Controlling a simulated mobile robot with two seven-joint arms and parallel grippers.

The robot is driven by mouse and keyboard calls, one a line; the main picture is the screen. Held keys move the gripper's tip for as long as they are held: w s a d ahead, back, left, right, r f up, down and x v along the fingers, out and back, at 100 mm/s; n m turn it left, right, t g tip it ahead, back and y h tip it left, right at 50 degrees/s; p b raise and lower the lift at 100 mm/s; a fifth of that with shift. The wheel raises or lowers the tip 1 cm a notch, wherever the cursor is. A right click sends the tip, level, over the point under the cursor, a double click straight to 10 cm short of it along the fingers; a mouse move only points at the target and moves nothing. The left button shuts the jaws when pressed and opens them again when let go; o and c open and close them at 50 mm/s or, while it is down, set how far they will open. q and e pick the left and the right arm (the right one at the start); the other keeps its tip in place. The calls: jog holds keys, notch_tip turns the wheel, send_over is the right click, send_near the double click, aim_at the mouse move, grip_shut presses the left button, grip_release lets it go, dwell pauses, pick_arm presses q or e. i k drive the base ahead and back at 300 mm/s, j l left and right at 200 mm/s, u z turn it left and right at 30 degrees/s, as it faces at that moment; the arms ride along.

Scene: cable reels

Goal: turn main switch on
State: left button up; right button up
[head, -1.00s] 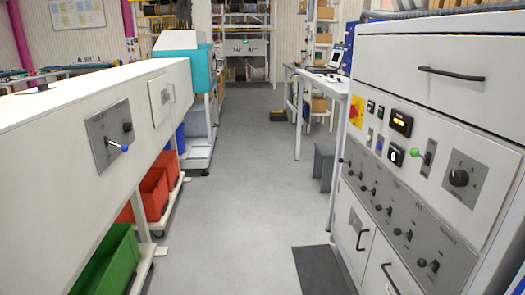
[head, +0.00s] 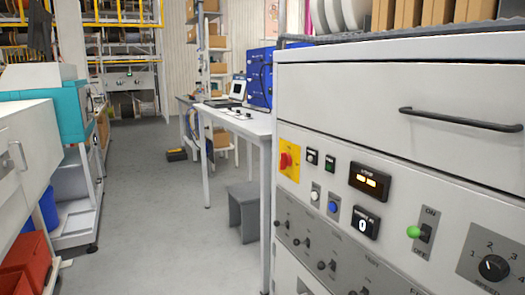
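A white control cabinet (head: 345,117) fills the right side of the head view. On its panel is a lever switch with a green ball (head: 414,232), on a grey plate marked ON at the top and OFF at the bottom. The lever sticks out toward the left; I cannot tell which position it is in. Which one is the main switch is not readable. Neither gripper is in view.
A white table (head: 235,122) and a grey stool (head: 247,208) stand beyond. The grey floor (head: 165,210) between the machines is clear.

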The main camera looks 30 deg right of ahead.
aim_at(285, 159)
jog(key=i, duration=2.75)
jog(key=i+z, duration=0.35)
jog(key=i+j+z, duration=0.35)
jog(key=i, duration=0.15)
jog(key=z, duration=1.5)
